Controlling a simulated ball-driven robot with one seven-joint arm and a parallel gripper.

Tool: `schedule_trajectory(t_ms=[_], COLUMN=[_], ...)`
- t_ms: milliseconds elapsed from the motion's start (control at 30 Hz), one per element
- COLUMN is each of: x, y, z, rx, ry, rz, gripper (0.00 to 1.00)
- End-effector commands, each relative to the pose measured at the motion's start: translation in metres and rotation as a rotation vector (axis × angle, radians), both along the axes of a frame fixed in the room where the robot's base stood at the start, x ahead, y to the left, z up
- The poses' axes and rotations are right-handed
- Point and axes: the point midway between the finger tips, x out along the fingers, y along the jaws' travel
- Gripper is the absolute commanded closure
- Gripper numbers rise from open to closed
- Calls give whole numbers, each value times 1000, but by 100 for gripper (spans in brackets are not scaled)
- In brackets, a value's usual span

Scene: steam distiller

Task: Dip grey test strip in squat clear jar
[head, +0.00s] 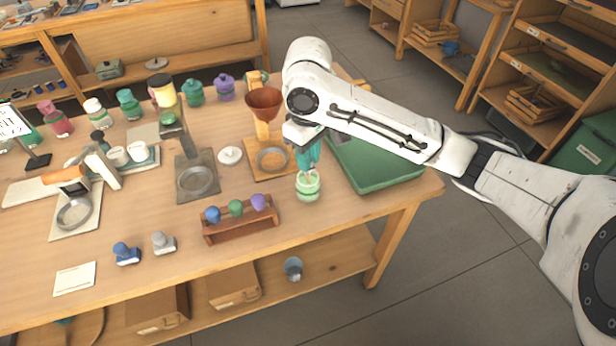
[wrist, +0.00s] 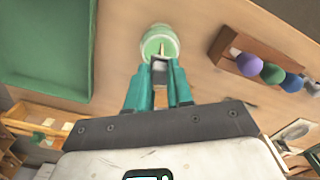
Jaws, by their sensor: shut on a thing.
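My gripper (head: 307,158) has teal fingers and points down just above a squat clear jar (head: 308,188) with pale green contents, near the table's front right. In the wrist view my gripper (wrist: 159,75) is shut on the grey test strip (wrist: 159,66). Its grey grip end shows between the fingertips, and a thin pale part points to the jar mouth. The jar (wrist: 147,36) is straight beyond the fingertips there. I cannot tell whether the strip's tip is inside the jar or above it. In the head view the fingers hide the strip.
A green tray (head: 375,178) lies right of the jar. A wooden rack (head: 240,228) with blue, green and purple knobs stands to its left. A copper funnel on a wooden stand (head: 262,105) is behind left. Free tabletop lies in front of the jar.

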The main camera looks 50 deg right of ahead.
Motion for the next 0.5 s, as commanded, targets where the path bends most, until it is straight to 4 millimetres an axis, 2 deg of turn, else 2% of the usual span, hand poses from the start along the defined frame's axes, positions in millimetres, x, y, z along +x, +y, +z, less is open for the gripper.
schedule_trajectory(t_ms=[500], x=[0], y=[0], z=[-10], rx=[1], ry=[1], rz=[0], gripper=[100])
